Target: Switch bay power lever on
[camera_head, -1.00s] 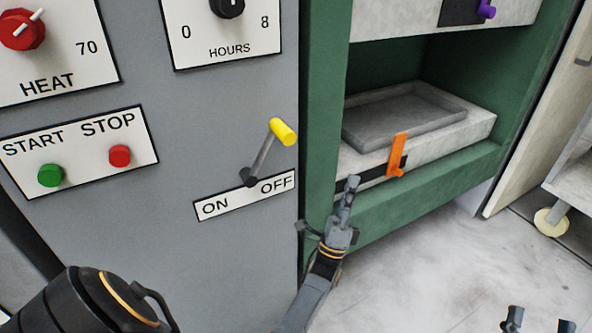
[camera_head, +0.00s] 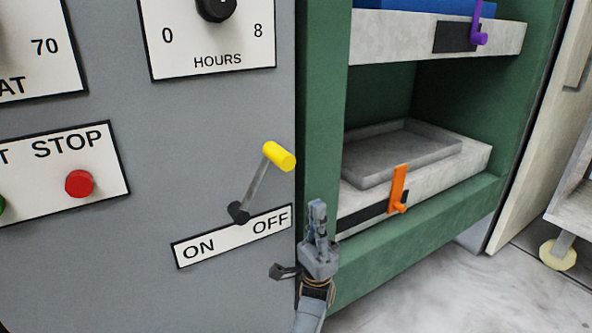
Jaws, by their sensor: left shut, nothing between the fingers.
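The bay power lever (camera_head: 257,184) is a grey rod with a yellow knob (camera_head: 279,156), on the grey panel. It pivots at a dark hub above the ON/OFF label (camera_head: 232,236) and leans up and right, toward OFF. My left gripper (camera_head: 317,207) is shut and empty, pointing up. In the picture it is right of the label and below and right of the knob, apart from the lever. My right gripper is not in view.
A green press frame (camera_head: 321,120) stands right of the panel. It holds a grey tray (camera_head: 400,155) and an orange handle (camera_head: 399,188), with a purple handle (camera_head: 480,36) above. A red STOP button (camera_head: 79,184) and HOURS dial (camera_head: 217,8) are on the panel.

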